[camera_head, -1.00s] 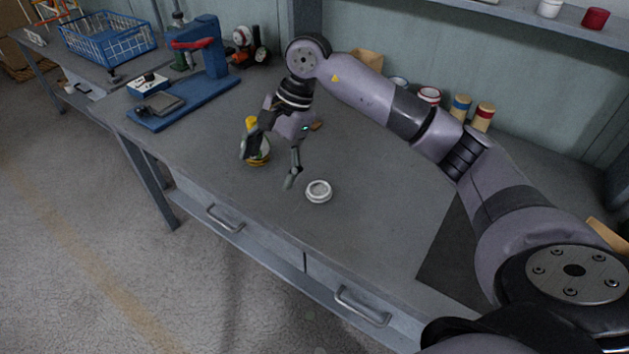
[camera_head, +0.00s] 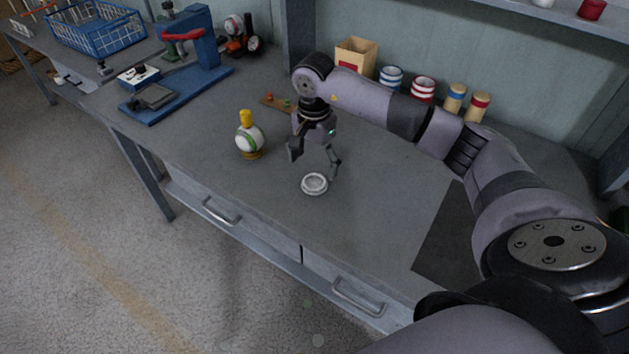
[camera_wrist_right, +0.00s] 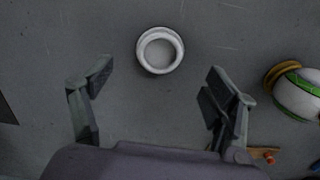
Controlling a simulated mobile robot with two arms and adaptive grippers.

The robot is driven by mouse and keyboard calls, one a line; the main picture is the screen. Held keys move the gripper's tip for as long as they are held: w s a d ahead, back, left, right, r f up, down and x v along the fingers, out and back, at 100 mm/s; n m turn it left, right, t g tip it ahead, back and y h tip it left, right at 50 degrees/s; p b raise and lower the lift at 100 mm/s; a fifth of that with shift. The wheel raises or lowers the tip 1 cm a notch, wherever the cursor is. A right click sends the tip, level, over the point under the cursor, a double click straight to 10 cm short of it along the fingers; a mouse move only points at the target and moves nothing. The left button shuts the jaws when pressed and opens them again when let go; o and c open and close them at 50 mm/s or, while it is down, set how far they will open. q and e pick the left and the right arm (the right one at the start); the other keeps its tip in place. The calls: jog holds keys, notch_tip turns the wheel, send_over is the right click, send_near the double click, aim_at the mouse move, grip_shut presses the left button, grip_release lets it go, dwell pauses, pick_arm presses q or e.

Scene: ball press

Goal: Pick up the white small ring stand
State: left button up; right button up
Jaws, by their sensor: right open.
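The white small ring stand (camera_head: 314,184) lies flat on the grey workbench in the head view. It is a low round ring with an open middle. It also shows in the right wrist view (camera_wrist_right: 160,51), ahead of the fingers and roughly between them sideways. My right gripper (camera_head: 314,169) is open and empty, above the bench and just behind the ring stand, apart from it. Its two fingers also show spread in the right wrist view (camera_wrist_right: 158,88). My left gripper is not in view.
A white and green ball (camera_head: 249,138) with a yellow top sits on a gold ring left of my right gripper. A small wooden board (camera_head: 276,103), a box (camera_head: 356,57) and several striped cups stand behind. A blue press (camera_head: 203,45) is at the left. The bench front is clear.

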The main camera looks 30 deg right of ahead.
aim_at(315, 184)
jog(key=shift+d+f+p, duration=0.1)
jog(key=shift+f+p, duration=0.65)
jog(key=shift+f, duration=2.05)
jog(key=c, duration=1.3)
jog(key=shift+r, duration=0.1)
